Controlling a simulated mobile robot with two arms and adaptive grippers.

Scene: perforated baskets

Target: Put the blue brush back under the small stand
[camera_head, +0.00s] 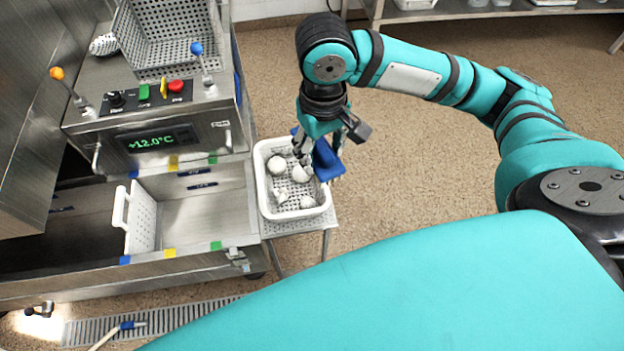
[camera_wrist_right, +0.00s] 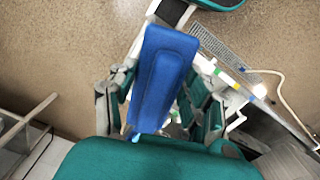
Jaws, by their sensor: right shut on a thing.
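The blue brush (camera_head: 327,160) is in my right gripper (camera_head: 318,152), above the right edge of the white basket on the small stand (camera_head: 325,222). In the right wrist view the brush (camera_wrist_right: 165,75) stands out lengthwise between the fingers of the right gripper (camera_wrist_right: 160,100), which are closed on it. In the head view the gripper partly hides the brush. The stand has a light top and thin metal legs; the space beneath it is mostly hidden. My left gripper is not in view.
A white perforated basket (camera_head: 262,185) with several pale round items sits on the stand. Left of it is a steel machine (camera_head: 190,250) with a control panel and a white perforated divider (camera_head: 143,222). A floor grate (camera_head: 190,318) lies in front. Open floor (camera_head: 420,180) lies to the right.

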